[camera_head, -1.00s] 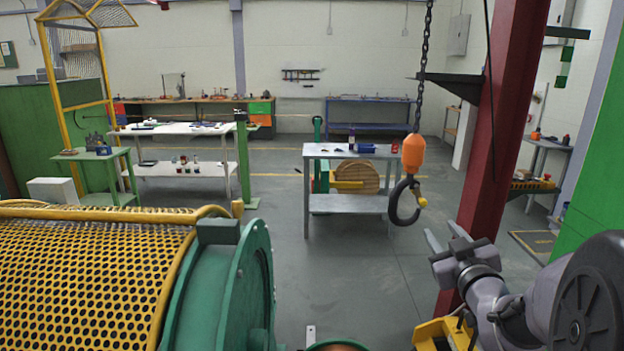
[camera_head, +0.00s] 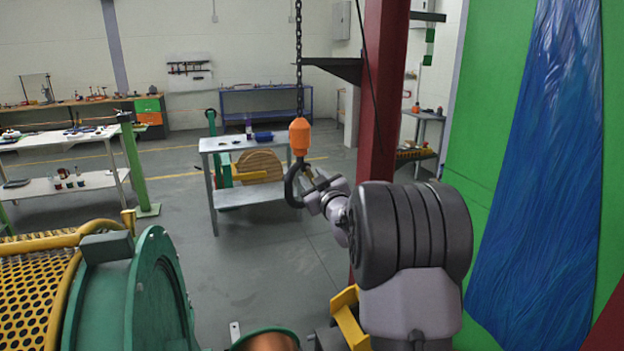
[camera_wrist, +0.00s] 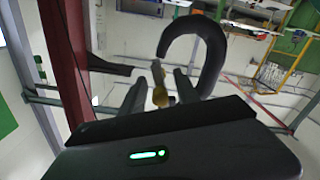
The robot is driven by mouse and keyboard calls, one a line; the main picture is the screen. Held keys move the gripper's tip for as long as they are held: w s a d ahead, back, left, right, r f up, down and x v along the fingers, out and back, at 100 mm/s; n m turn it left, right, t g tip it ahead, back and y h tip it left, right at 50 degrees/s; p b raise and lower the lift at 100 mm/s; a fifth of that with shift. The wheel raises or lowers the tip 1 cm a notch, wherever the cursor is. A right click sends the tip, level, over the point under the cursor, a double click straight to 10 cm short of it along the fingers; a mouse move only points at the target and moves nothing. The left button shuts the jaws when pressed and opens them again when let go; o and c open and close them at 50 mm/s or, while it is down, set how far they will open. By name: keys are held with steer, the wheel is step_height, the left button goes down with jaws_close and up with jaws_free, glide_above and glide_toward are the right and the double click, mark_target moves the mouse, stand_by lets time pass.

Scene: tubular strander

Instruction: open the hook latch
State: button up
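A dark hook (camera_head: 291,187) hangs below an orange block (camera_head: 300,136) on a chain. In the wrist view the hook (camera_wrist: 213,55) is a large dark curve, with its yellowish latch (camera_wrist: 159,92) near the middle of the picture. My gripper (camera_head: 312,183) is at the right side of the hook in the head view. In the wrist view my gripper (camera_wrist: 160,80) has its two fingers apart, one on each side of the latch, with gaps showing. I cannot tell how deep the latch sits between them. The latch is mostly hidden in the head view.
A red column (camera_head: 379,110) stands close behind my arm. The green machine with a yellow perforated guard (camera_head: 35,290) fills the lower left. A green wall with blue sheeting (camera_head: 545,190) is at right.

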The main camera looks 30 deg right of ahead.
steer(key=shift+w, duration=0.15)
jaws_close()
